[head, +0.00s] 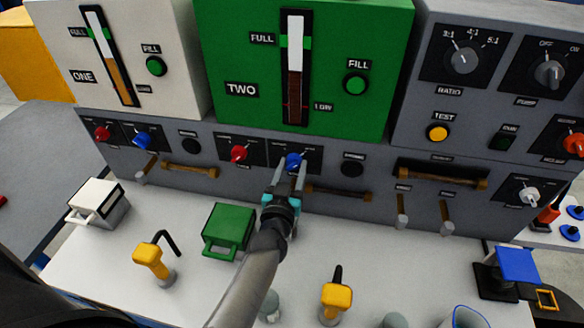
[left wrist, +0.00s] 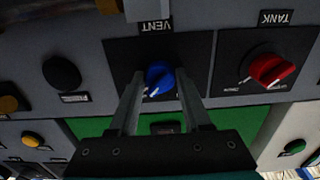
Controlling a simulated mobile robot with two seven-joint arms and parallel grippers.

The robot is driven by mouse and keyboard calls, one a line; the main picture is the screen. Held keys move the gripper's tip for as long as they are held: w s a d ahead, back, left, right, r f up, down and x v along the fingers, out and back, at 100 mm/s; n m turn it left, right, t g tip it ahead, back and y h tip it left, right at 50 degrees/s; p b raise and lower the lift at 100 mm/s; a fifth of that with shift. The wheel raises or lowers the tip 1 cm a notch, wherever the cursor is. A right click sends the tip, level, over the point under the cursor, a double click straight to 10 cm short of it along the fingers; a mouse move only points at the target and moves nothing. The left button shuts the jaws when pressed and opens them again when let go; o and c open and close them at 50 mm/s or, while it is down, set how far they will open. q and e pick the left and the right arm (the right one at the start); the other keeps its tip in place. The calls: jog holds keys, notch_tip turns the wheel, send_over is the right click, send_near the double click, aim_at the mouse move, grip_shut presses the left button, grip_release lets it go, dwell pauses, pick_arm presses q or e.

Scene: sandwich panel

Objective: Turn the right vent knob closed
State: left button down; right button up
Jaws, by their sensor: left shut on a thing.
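The right vent knob (head: 294,160) is blue and sits on a black plate on the grey panel below the green TWO unit. It also shows in the left wrist view (left wrist: 158,72), beside an upside-down VENT label. My left gripper (head: 289,174) is shut on this knob, with one finger on each side of it in the left wrist view (left wrist: 160,90). The fingers partly cover the knob's plate, and I cannot tell the knob's exact setting. My right gripper is not in view.
A red tank knob (head: 238,153) sits just left of the vent knob, and a black knob (head: 352,166) to its right. Another blue knob (head: 142,140) is further left. Below, a green box (head: 228,228) and yellow-handled tools (head: 337,296) stand on the white counter.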

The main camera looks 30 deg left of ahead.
pick_arm(q)
jog(key=n, duration=0.3)
jog(key=shift+n+p, duration=0.3)
jog(key=shift+n, duration=0.1)
jog(key=n, duration=0.4)
jog(key=shift+d+n, duration=0.1)
jog(key=shift+n, duration=0.2)
jog(key=n, duration=0.4)
jog(key=shift+n+b, duration=0.4)
jog(key=shift+n, duration=2.3)
jog(key=shift+r, duration=0.1)
jog(key=shift+c, duration=1.8)
grip_release()
